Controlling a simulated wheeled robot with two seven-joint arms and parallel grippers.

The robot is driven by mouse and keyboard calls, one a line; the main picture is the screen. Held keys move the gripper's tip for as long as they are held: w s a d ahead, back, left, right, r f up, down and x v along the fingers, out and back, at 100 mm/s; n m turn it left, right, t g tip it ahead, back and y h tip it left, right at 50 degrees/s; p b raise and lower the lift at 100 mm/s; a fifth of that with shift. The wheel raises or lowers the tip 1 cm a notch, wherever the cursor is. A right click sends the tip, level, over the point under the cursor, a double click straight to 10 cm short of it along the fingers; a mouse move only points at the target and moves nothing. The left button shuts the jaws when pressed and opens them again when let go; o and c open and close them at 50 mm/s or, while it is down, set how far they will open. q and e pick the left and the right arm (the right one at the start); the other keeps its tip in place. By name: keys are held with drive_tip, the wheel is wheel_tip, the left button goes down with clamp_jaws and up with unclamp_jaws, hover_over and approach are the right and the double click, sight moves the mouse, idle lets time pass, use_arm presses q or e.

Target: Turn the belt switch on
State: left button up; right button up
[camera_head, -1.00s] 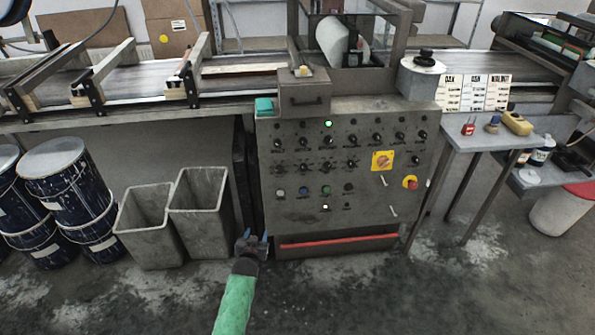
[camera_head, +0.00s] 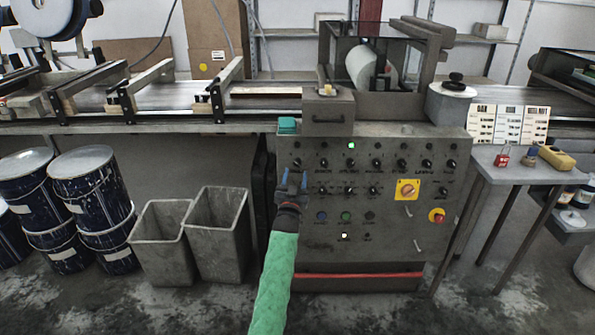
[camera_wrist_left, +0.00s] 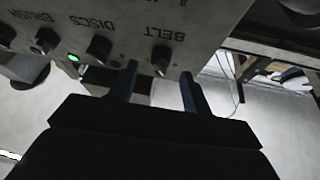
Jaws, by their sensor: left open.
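The belt switch (camera_wrist_left: 161,57) is a dark knob beside the label BELT (camera_wrist_left: 166,31) on the grey control panel (camera_head: 325,252). The wrist view shows the panel upside down. In the head view the belt switch (camera_head: 297,164) is the leftmost knob of the top row, just above my left fingertips. My left gripper (camera_head: 295,179) is open and empty in front of the panel's upper left. In the wrist view its two blue fingers (camera_wrist_left: 159,75) are apart, with the knob lying between and just beyond the tips. Contact cannot be told. My right gripper is not in view.
Neighbouring knobs, including the discs knob (camera_wrist_left: 99,48), sit close beside the belt switch. A green lamp (camera_head: 351,145) is lit above the top row. A yellow-plated switch (camera_head: 406,190) and red stop button (camera_head: 438,215) are to the right. Grey bins (camera_head: 218,235) stand left.

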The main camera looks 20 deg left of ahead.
sight(297, 165)
use_arm(q)
drive_tip(key=shift+x, duration=1.7)
drive_tip(key=shift+c, duration=0.2)
drive_tip(key=c, duration=0.9)
